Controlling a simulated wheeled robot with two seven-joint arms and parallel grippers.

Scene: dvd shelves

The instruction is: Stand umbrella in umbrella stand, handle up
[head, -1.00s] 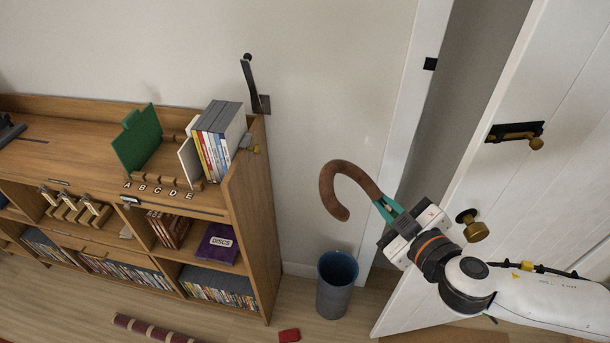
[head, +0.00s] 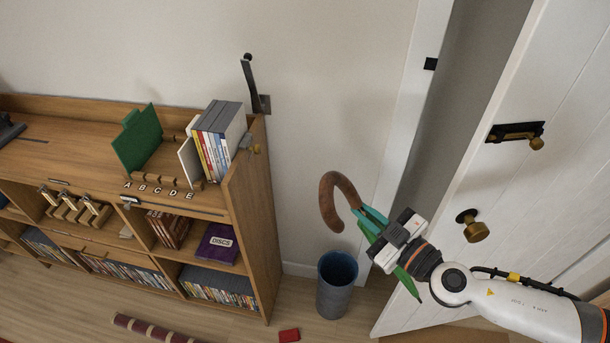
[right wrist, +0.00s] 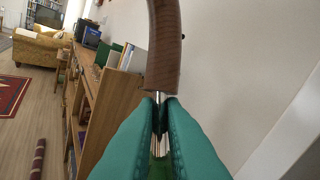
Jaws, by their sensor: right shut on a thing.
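The umbrella has a curved brown wooden handle (head: 336,192) pointing up and a green canopy (head: 406,282) that shows below my right gripper. My right gripper (head: 372,218) is shut on the umbrella just under the handle. In the right wrist view the handle (right wrist: 164,45) rises above the teal fingers (right wrist: 160,112), with a thin metal shaft between them. The umbrella is tilted, its canopy end down to the right and partly hidden by my gripper. The blue-grey umbrella stand (head: 337,288) is on the floor, below and left of the gripper, its open top visible and apart from the umbrella. My left gripper is not in view.
A wooden shelf unit (head: 262,225) with discs stands left of the stand. A white door (head: 520,210) with a brass knob (head: 474,228) is close at right. A small red object (head: 289,335) and a dark red roll (head: 150,329) lie on the floor.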

